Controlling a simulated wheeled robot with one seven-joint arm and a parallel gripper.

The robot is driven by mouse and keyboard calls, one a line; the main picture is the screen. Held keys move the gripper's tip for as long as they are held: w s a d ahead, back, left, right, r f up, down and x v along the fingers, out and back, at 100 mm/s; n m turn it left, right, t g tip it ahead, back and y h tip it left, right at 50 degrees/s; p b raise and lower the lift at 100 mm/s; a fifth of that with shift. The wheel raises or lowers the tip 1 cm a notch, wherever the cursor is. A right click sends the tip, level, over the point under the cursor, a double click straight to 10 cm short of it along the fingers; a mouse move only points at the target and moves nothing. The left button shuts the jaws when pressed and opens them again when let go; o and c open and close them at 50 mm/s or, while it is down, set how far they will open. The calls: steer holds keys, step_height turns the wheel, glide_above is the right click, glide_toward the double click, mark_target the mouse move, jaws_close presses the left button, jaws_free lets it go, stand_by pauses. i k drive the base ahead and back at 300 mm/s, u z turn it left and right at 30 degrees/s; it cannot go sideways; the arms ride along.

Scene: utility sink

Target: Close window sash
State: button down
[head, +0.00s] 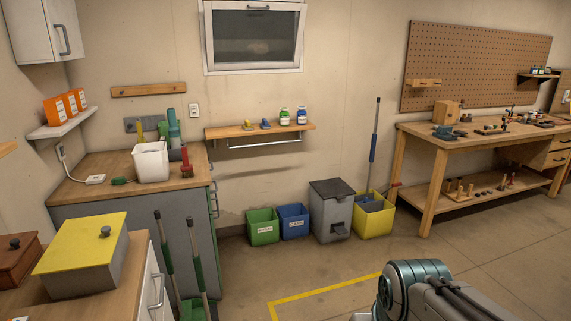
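The window sash (255,37) is high on the back wall, in a white frame (212,70), with a dark pane. A white bar lies along its top and a small handle shows there. The top of the sash seems tilted out from the frame, but I cannot tell how far. Part of my arm shows at the bottom right, well below and in front of the window. My gripper is not in view.
A wooden wall shelf (260,131) with bottles is below the window. Under it stand a green bin (263,227), a blue bin (293,220) and a grey bin (332,210). A counter (85,190) is left, a workbench (480,150) right. The middle floor is clear.

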mark_target(302, 8)
steer(key=u, duration=0.1)
steer(key=i, duration=3.3)
steer(key=u, duration=0.3)
steer(key=i, duration=1.05)
steer(key=u, duration=0.2)
